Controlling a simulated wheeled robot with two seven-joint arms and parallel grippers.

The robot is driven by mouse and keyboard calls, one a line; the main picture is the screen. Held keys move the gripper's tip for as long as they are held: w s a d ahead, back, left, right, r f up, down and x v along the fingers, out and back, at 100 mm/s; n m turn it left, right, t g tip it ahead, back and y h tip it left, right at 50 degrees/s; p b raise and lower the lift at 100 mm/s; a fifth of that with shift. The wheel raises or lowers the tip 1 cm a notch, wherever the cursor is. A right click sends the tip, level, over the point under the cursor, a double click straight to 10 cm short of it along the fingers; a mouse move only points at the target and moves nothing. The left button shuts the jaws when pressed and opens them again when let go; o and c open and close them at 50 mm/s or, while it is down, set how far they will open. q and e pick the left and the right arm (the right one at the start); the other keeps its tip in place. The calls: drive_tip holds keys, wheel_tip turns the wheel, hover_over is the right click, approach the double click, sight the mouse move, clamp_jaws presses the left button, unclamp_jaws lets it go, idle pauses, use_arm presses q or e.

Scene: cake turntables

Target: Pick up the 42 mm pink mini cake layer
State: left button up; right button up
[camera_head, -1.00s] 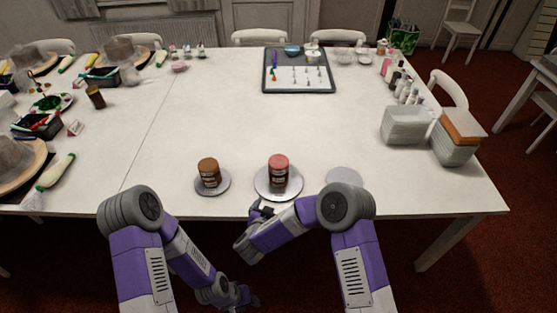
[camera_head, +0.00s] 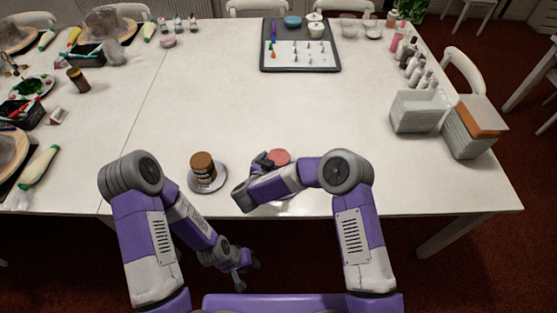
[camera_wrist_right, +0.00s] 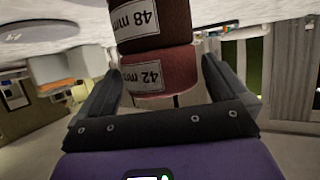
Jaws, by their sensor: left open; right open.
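The pink mini cake layer (camera_head: 280,156) is the top of a stack near the table's front edge. In the right wrist view the pink layer (camera_wrist_right: 178,70) has an upside-down "42 mm" label, and a darker layer (camera_wrist_right: 172,24) labelled "48 mm" adjoins it. My right gripper (camera_head: 264,161) is at the stack in the head view, with my forearm hiding most of it. In the wrist view my right gripper (camera_wrist_right: 165,66) is open, one finger on each side of the pink layer, with gaps visible. My left gripper (camera_head: 243,279) is open and empty, low in front of the table.
A brown stack (camera_head: 203,168) stands on a grey turntable (camera_head: 220,178) left of my right gripper. White baskets (camera_head: 415,112) stand to the right. A dark tray (camera_head: 334,65) with small nozzles lies at the back. The middle of the table is clear.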

drive_tip(key=shift+x, duration=1.2)
